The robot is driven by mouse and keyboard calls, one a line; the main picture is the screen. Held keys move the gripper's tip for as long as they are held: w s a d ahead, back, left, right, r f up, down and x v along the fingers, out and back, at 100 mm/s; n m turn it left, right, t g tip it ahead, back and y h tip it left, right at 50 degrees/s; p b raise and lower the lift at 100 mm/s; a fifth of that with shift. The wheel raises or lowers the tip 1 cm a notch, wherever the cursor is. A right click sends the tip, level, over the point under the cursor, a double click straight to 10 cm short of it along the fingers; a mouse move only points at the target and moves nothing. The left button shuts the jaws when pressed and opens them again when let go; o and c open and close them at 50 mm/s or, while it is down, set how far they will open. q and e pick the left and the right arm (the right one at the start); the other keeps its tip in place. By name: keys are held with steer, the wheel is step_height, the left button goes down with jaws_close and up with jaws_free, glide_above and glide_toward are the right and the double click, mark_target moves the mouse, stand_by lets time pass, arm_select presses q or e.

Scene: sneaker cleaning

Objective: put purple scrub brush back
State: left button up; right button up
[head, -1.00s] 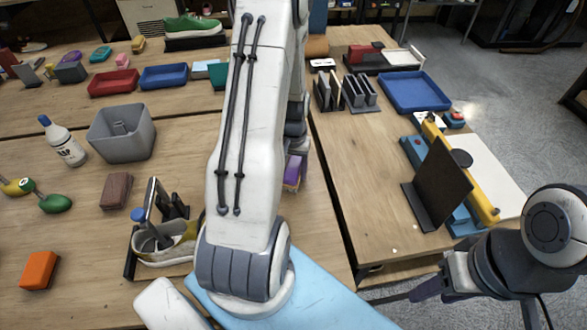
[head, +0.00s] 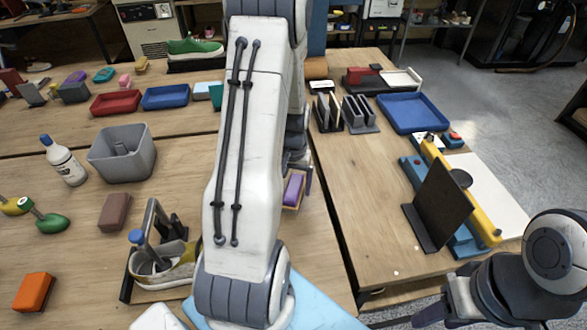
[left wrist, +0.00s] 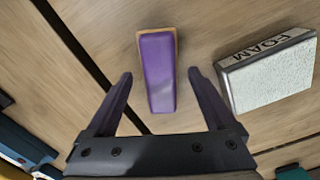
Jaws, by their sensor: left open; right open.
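The purple scrub brush (head: 293,188) lies on the wooden table just right of my left arm in the head view. In the left wrist view the brush (left wrist: 158,75) shows its purple top and a tan edge at its far end. My left gripper (left wrist: 160,80) is open, with one finger on each side of the brush and a visible gap on both sides. I cannot tell how far above the table the fingertips are. In the head view my left arm hides much of that gripper. My right gripper (head: 425,315) is open and empty at the lower right.
A white block marked FOAM (left wrist: 268,75) lies right of the brush. A table seam runs to its left. In the head view a sneaker (head: 165,265) sits in a stand, with a grey bin (head: 121,158), a bottle (head: 62,160) and a brown block (head: 115,212) nearby.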

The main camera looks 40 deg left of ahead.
mark_target(293, 188)
arm_select(q)
step_height(293, 188, up, 9)
steer(key=d+r+m, duration=0.3)
steer(key=d, duration=0.8)
steer(key=s+d+r+m, duration=0.2)
steer(key=s+d+m, duration=0.3)
steer(key=s+d, duration=0.3)
steer(key=s+d+r+m, duration=0.2)
steer(key=s+d+m, duration=0.2)
steer(key=s+d, duration=0.4)
steer(key=d, duration=0.4)
steer(key=shift+m+h, duration=0.4)
steer(key=shift+r, duration=0.1)
